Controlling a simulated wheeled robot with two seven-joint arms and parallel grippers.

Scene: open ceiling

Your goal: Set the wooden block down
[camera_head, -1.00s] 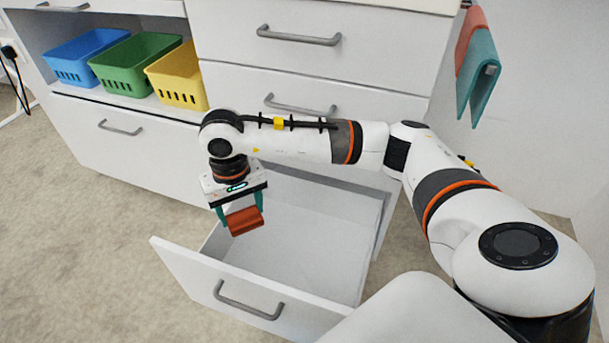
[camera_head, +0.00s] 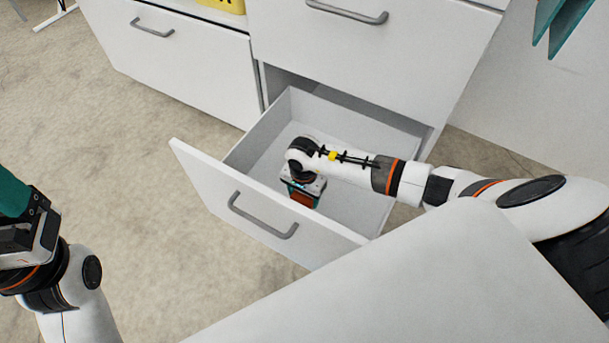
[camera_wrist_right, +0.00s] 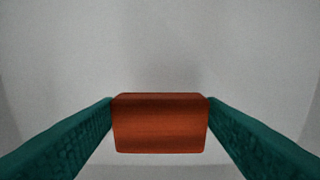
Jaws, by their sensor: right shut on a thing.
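The wooden block (camera_head: 303,199) is reddish-brown and sits between the fingers of my right gripper (camera_head: 302,196), inside the open drawer (camera_head: 352,199). In the right wrist view the block (camera_wrist_right: 160,124) is gripped on both sides by the teal fingers of the right gripper (camera_wrist_right: 160,122), against the pale drawer interior. I cannot tell whether the block touches the drawer floor. My left gripper (camera_head: 15,195) is partly in view at the left edge, its teal part cut off by the frame.
The drawer's front panel (camera_head: 262,205) with its grey handle faces the carpet. Closed drawers (camera_head: 365,50) rise behind it. A yellow basket (camera_head: 228,5) shows at the top edge. Open carpet (camera_head: 120,150) lies to the left.

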